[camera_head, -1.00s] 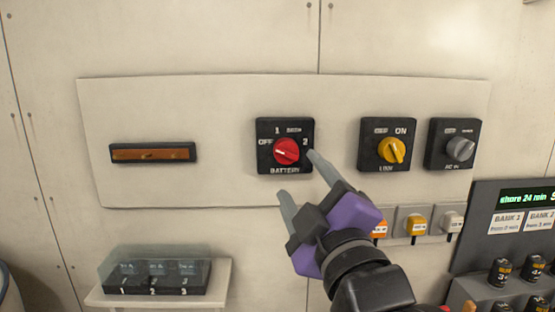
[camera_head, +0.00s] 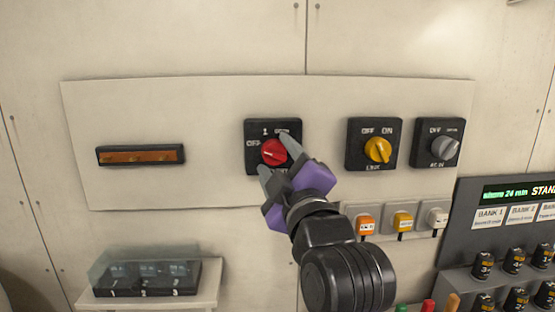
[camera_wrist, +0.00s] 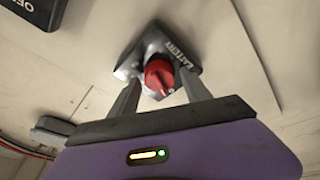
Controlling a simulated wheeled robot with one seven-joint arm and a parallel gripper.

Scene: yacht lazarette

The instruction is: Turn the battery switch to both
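The battery switch is a black square plate (camera_head: 255,130) with a red round knob (camera_head: 273,152) on the wall panel. Its labels read OFF at left and 1 at top; the gripper covers the right side. The knob also shows in the wrist view (camera_wrist: 159,76), with the word BATTERY beside it. My gripper (camera_head: 277,155) is open, its grey fingers on either side of the red knob, one at its upper right and one at its lower left. I cannot tell whether the fingers touch the knob.
To the right are a yellow LINK knob (camera_head: 378,150) and a grey AC IN knob (camera_head: 445,147). Below are small orange, yellow and white switches (camera_head: 403,221). A clear-covered box (camera_head: 146,272) sits on a shelf at lower left. A display console (camera_head: 510,215) stands at right.

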